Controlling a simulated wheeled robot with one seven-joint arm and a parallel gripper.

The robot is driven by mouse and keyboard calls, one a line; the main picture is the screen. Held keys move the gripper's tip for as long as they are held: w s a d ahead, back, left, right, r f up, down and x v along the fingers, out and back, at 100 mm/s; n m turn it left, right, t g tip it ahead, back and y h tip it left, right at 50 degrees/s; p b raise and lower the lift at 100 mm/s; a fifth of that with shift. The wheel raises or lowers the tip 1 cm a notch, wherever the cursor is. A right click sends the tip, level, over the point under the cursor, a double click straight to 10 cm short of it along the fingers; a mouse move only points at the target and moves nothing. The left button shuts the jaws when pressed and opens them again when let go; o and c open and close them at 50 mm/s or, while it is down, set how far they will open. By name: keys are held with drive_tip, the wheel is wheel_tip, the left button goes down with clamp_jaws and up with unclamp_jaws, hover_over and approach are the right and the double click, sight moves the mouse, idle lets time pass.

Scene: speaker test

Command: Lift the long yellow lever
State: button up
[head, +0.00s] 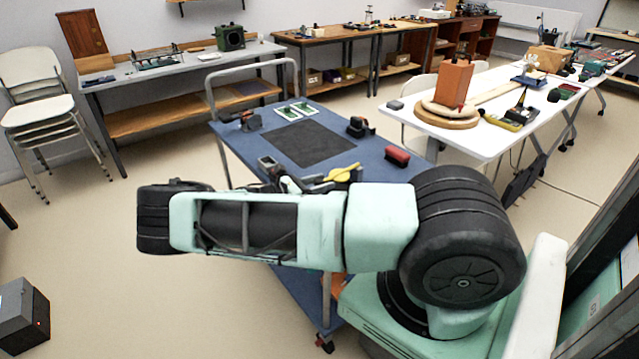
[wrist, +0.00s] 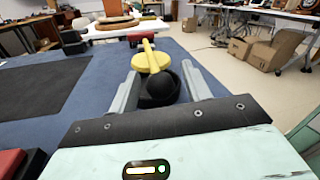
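The yellow lever (head: 345,172) is on the blue cart top, near its front edge, partly hidden by my arm in the head view. In the wrist view the lever (wrist: 150,61) shows a round yellow part with a narrow yellow bar rising from it. A black ball-like part (wrist: 160,88) lies nearer to me. My gripper (wrist: 163,72) is open, with one grey finger on each side of the black part and the tips near the yellow part. I cannot tell whether either finger touches. In the head view my arm hides much of the gripper.
The blue cart (head: 232,143) carries a black mat (head: 308,143), a red block (head: 397,157) and small dark devices. A white table (head: 480,145) stands behind to the right. Cardboard boxes (wrist: 270,50) lie on the floor. Open floor lies left of the cart.

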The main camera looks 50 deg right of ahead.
sight(330, 177)
clamp_jaws()
drive_tip(key=shift+r+y+p, duration=0.4)
drive_tip(key=shift+r+p, duration=0.45)
drive_tip(key=shift+p, duration=0.2)
drive_tip(key=r+y+p, duration=0.1)
drive_tip(key=p, duration=0.1)
drive_tip(key=r+t+y+p, duration=0.1)
drive_tip(key=r+p, duration=0.1)
drive_tip(key=p, duration=0.1)
drive_tip(key=d+r+y+p, duration=0.1)
drive_tip(key=r+p, duration=0.1)
drive_tip(key=shift+s+d+r+n+t+y+p, duration=0.1)
drive_tip(key=shift+s+r+n+t+y+p, duration=0.05)
drive_tip(key=shift+r+n+t+y+p, duration=0.2)
drive_tip(key=s+d+r+t+y+p, duration=0.1)
drive_tip(key=s+d+r+y+p, duration=0.1)
drive_tip(key=d+y, duration=0.4)
drive_tip(key=s+d+r+n+t+y+p, duration=0.1)
drive_tip(key=d+r+y+p, duration=0.4)
drive_tip(key=d, duration=0.5)
drive_tip(key=shift+s+d+r+t+y+p, duration=0.2)
drive_tip(key=shift+s+t+y+p, duration=0.45)
drive_tip(key=shift+p, duration=0.65)
drive_tip(key=shift+w+n, duration=0.1)
drive_tip(key=shift+n, duration=0.15)
